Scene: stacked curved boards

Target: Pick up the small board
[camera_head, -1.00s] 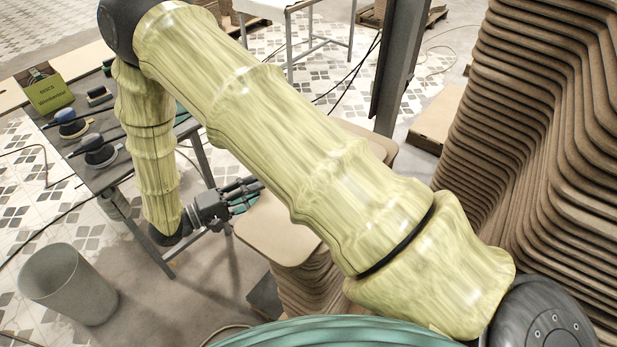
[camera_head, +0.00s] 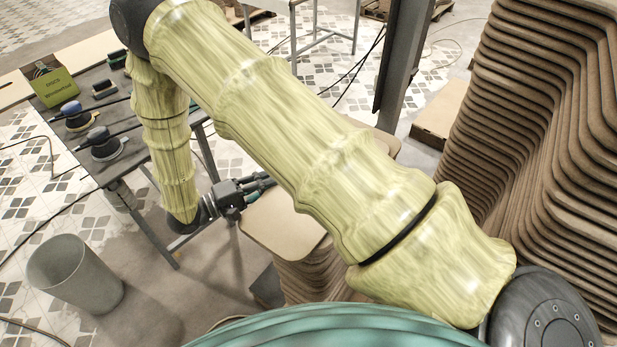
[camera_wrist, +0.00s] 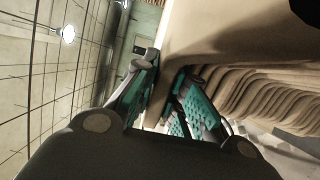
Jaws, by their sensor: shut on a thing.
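The small board (camera_head: 284,229) is a pale tan board with rounded corners at the top of a short stack of curved boards (camera_head: 310,283) in the head view. My gripper (camera_head: 266,181) is at its left edge and is shut on it. In the wrist view, the teal-padded fingers of my gripper (camera_wrist: 163,92) pinch the edge of the small board (camera_wrist: 195,28), one on each face. The stack (camera_wrist: 268,98) shows beside it there. My arm hides the board's right part in the head view. I cannot tell whether the board is clear of the stack.
A tall stack of larger curved boards (camera_head: 530,130) stands at the right. A grey work table (camera_head: 120,165) with sanding tools (camera_head: 102,143) is at the left, close to my forearm. A grey bin (camera_head: 75,275) stands on the floor at the lower left. A dark post (camera_head: 402,70) rises behind.

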